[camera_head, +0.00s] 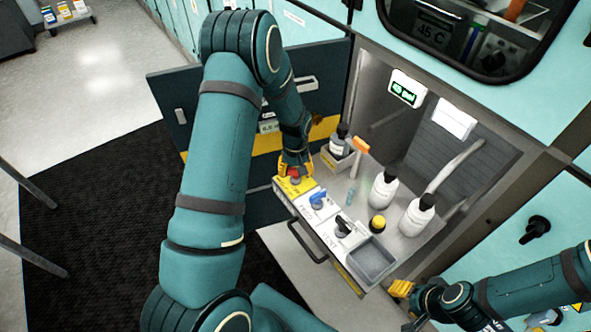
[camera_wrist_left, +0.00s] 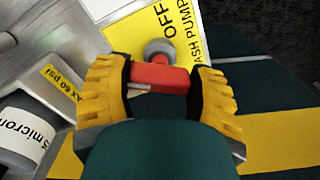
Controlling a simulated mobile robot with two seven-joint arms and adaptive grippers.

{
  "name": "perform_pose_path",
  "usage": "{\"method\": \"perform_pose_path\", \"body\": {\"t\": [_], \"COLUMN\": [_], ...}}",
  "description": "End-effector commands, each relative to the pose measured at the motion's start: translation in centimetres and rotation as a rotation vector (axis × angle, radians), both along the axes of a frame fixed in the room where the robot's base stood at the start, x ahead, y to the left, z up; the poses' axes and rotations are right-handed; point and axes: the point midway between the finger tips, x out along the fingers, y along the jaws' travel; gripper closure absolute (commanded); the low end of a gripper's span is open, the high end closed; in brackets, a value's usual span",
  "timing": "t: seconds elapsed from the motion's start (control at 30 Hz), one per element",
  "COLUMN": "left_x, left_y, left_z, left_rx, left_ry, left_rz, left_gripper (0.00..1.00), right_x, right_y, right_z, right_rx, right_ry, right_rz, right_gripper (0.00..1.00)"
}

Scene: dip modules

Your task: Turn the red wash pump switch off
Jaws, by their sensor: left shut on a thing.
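The red wash pump switch (camera_wrist_left: 160,78) has a red handle on a grey round hub, over a yellow label (camera_wrist_left: 185,35) reading "OFF" and "ASH PUMP". In the left wrist view the handle lies crosswise between the yellow fingers of my left gripper (camera_wrist_left: 158,92), which is shut on it. In the head view my left gripper (camera_head: 294,172) sits at the far left end of the white switch panel, and the red switch (camera_head: 295,178) shows just below its fingers. My right gripper (camera_head: 400,288) is by the panel's lower right end, away from the switch; its finger gap is unclear.
A blue switch (camera_head: 318,200) and a black switch (camera_head: 343,228) sit along the same panel. Behind it stand white bottles (camera_head: 383,190), a yellow-topped button (camera_head: 378,223) and an orange-headed tool (camera_head: 360,146). A grey tray (camera_head: 372,262) is at the panel's right end.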

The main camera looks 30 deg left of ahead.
Motion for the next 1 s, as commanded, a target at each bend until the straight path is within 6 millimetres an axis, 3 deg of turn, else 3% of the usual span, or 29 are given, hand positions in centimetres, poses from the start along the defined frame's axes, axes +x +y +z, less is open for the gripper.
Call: {"method": "perform_pose_path", "body": {"t": [1.0], "left_x": [0.22], "left_y": [0.13], "left_z": [0.27], "left_rx": [0.003], "left_ry": [-0.006], "left_rz": [-0.890], "left_gripper": [0.77], "right_x": [-0.01], "right_y": [0.01], "right_z": [0.13], "right_rx": [0.000], "right_ry": [0.000], "right_rz": [0.000], "right_gripper": [0.53]}}
